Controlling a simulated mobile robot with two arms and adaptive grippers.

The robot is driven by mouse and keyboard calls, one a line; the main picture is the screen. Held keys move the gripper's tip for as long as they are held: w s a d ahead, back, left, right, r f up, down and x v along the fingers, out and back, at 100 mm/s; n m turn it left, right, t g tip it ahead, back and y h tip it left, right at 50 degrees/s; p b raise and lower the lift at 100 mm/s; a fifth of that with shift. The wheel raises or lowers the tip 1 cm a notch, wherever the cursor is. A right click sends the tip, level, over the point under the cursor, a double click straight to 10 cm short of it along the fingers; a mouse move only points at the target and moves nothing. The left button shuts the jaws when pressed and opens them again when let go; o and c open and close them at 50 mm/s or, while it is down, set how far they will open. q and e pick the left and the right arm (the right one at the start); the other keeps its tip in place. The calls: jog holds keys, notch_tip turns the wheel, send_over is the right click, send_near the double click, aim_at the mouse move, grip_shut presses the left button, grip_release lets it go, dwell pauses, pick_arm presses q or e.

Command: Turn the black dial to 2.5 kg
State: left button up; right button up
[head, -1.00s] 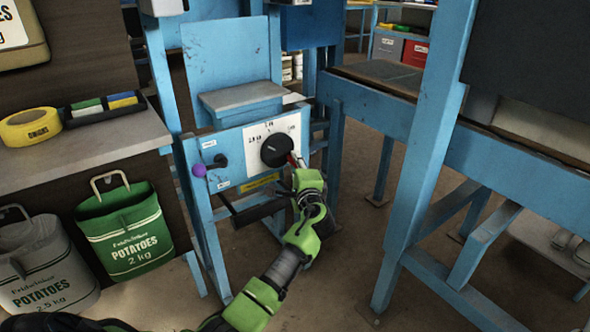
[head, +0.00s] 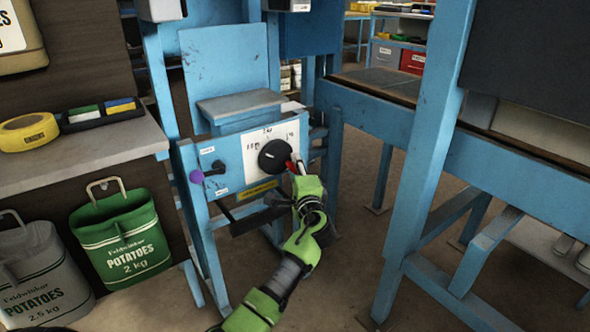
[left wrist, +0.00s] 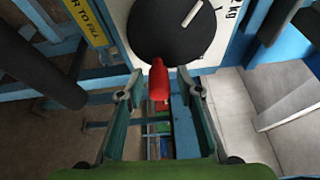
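The black dial (head: 275,156) sits on a white scale plate (head: 252,148) on the blue machine's front panel. In the left wrist view the dial (left wrist: 170,35) fills the top middle, with a white line on its face slanting to the upper right. Part of a label reading "2 kg" shows to its right. A red piece (left wrist: 158,80) projects at the dial's lower edge. My left gripper (left wrist: 158,92) is open, with its fingers apart on either side of the red piece and gaps showing. In the head view my left gripper (head: 296,172) is at the dial's lower right. My right gripper is out of view.
A purple-knobbed lever (head: 197,176) is on the panel left of the dial. Green (head: 122,235) and grey (head: 40,270) potato sacks hang at the left below a counter (head: 90,155) with yellow tape (head: 28,131). A blue post (head: 425,150) stands at the right.

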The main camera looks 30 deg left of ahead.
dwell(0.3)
pick_arm(q)
jog(key=v, duration=1.2)
